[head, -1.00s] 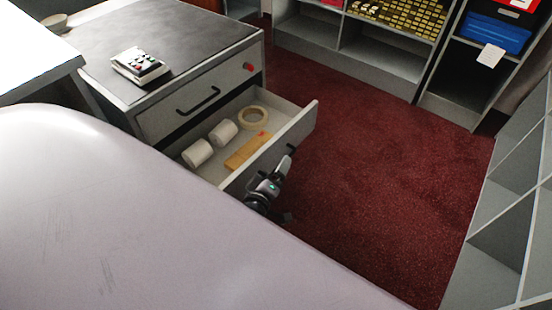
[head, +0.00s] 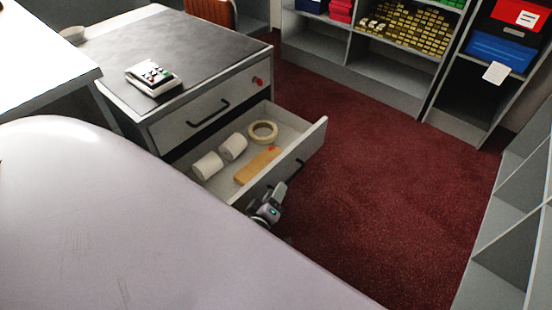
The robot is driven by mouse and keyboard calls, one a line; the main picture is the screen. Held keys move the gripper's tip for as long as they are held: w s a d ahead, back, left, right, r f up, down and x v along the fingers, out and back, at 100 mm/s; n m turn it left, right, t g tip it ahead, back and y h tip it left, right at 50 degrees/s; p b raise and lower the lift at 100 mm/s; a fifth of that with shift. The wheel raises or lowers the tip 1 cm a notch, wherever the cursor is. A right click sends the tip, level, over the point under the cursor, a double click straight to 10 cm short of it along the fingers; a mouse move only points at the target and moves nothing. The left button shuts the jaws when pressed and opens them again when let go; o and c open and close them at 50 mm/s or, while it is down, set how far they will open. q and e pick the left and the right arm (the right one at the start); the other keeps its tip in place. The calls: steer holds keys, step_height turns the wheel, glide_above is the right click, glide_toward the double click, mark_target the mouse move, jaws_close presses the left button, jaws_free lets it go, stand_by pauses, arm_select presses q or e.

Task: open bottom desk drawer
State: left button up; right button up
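The grey desk drawer unit (head: 205,110) has a dark top. Its upper drawer (head: 205,122) is shut, with a black bar handle. The bottom drawer (head: 318,140) stands pulled out, and its dark handle (head: 290,174) shows on the outer front face. Inside lie two white rolls (head: 208,166), a tape ring (head: 263,132) and a tan wooden piece (head: 258,165). My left gripper (head: 276,192) is low beside the near end of the drawer front; its fingers are small and partly hidden, and I cannot tell whether it touches the handle. My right gripper is not in view.
Shelves (head: 385,75) line the back, and grey cubbies (head: 505,210) stand at right. The dark red carpet (head: 400,190) is clear.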

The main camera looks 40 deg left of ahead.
arm_select(q)
steer(key=shift+s+d+f, duration=0.2)
steer(key=shift+s+d, duration=0.05)
steer(key=shift+s, duration=0.45)
steer(key=shift+s+d+f, duration=0.2)
steer(key=shift+s+f, duration=0.05)
steer(key=shift+s, duration=0.5)
steer(key=shift+s+d+f, duration=0.2)
steer(key=shift+s+d, duration=0.05)
steer(key=shift+s, duration=0.45)
steer(key=s+d+r+m+g+h+p, duration=0.2)
steer(key=s+d+r+m+h+p, duration=0.1)
steer(key=s+r+m, duration=0.3)
steer(key=s+d+r+m+g+h+p, duration=0.3)
steer(key=s+d+r+m+p, duration=0.2)
steer(key=r+m, duration=0.4)
steer(key=shift+s+d+r+m+p, duration=0.15)
steer(key=shift+s+r+m+p, duration=0.05)
steer(key=shift+s+m+p, duration=0.4)
